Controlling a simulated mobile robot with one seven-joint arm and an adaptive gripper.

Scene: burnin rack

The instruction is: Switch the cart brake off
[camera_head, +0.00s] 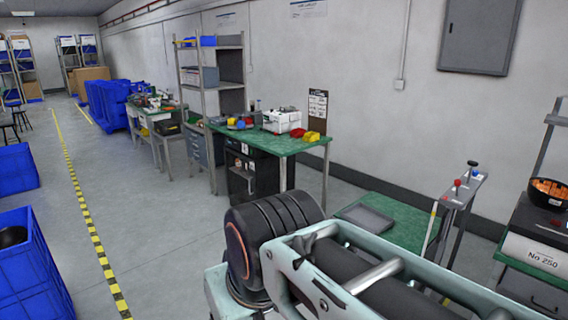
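A thin pale rod (432,222) stands in front of that surface. I cannot tell which part is the cart brake or how it is set. My pale green arm with black rings fills the lower middle and hides the lower part of the green-topped surface. My gripper is not in view.
A grey tray (364,218) lies on the green-topped surface. A cabinet marked No 250 (532,252), with a bowl of orange pieces (547,190), stands at far right. A green workbench (268,142) stands behind. Blue crates (38,250) are at left; the central floor is clear.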

